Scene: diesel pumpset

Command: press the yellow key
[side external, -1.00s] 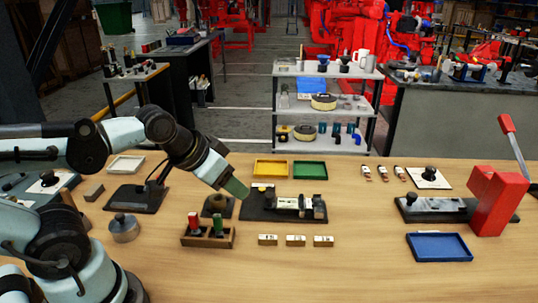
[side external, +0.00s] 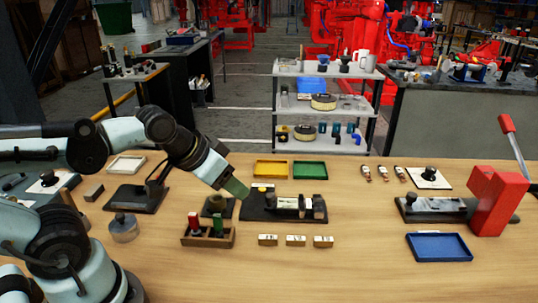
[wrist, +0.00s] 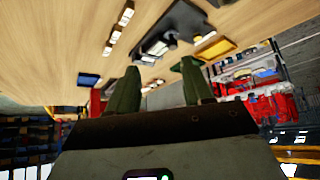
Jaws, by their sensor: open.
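The yellow key (side external: 262,186) is a small yellow patch at the back left of a dark base plate (side external: 256,208) in the side view. The plate also carries a pale block and other small parts. My gripper (side external: 236,188) has green fingers that point down and right, just left of the plate and above the table, apart from the key. In the wrist view my gripper (wrist: 157,78) shows two green fingers spread apart with nothing between them.
A yellow tray (side external: 271,169) and a green tray (side external: 310,170) lie behind the plate. A wooden holder (side external: 208,240) with red and green pieces stands in front of my gripper. Several small labelled blocks (side external: 295,240) lie in front. A red lever press (side external: 498,200) stands at right.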

